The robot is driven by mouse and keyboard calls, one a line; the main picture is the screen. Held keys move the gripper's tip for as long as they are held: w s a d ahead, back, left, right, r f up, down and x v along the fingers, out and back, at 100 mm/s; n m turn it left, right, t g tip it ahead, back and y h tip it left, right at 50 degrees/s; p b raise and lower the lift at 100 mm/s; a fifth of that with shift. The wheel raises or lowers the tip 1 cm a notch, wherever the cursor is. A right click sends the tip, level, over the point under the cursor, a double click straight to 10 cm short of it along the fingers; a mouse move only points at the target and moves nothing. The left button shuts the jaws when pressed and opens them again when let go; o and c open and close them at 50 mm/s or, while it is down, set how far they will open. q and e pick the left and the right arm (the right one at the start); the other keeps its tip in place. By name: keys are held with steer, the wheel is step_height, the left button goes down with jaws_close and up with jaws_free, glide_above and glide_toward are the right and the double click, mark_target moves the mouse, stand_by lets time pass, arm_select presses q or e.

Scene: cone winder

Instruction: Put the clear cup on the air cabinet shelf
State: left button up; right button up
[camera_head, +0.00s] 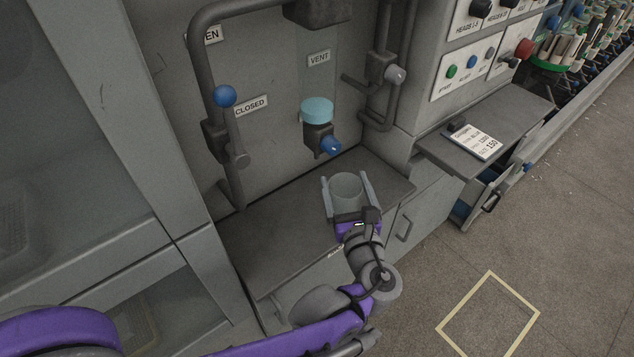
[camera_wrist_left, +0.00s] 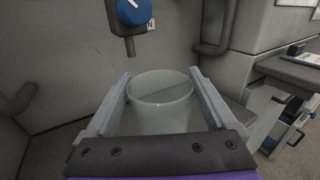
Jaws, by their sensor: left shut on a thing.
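The clear cup (camera_head: 346,190) is pale, see-through and upright. My left gripper (camera_head: 347,187) has a finger on each side of it and is shut on it. In the left wrist view the cup (camera_wrist_left: 161,100) sits between the two grey fingers, with its rim up. The air cabinet shelf (camera_head: 290,225) is the dark grey ledge under the pipes and valves. The cup shows over the shelf's right part; I cannot tell whether its base touches it. My right gripper is not in view.
A blue-knobbed vent valve (camera_head: 330,145) with a light blue cap (camera_head: 317,110) hangs behind the cup. A lever with a blue ball (camera_head: 224,96) stands at left. A side ledge with a card (camera_head: 473,141) and an open drawer (camera_head: 487,199) are at right. The shelf's left part is clear.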

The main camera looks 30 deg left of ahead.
arm_select(q)
steer(key=w+a, duration=0.4)
steer(key=a, duration=0.5)
steer(key=shift+s+f+b, duration=0.1)
steer(key=shift+f+b, duration=1.4)
steer(key=shift+f, duration=2.05)
steer(key=shift+f, duration=0.1)
steer(key=o, duration=1.1)
steer(key=shift+c, duration=0.2)
steer(key=shift+s+d, duration=0.2)
steer(key=shift+d, duration=0.05)
steer(key=p+v, duration=0.1)
steer(key=v, duration=1)
steer(key=shift+s+d, duration=0.15)
steer(key=shift+s, duration=0.1)
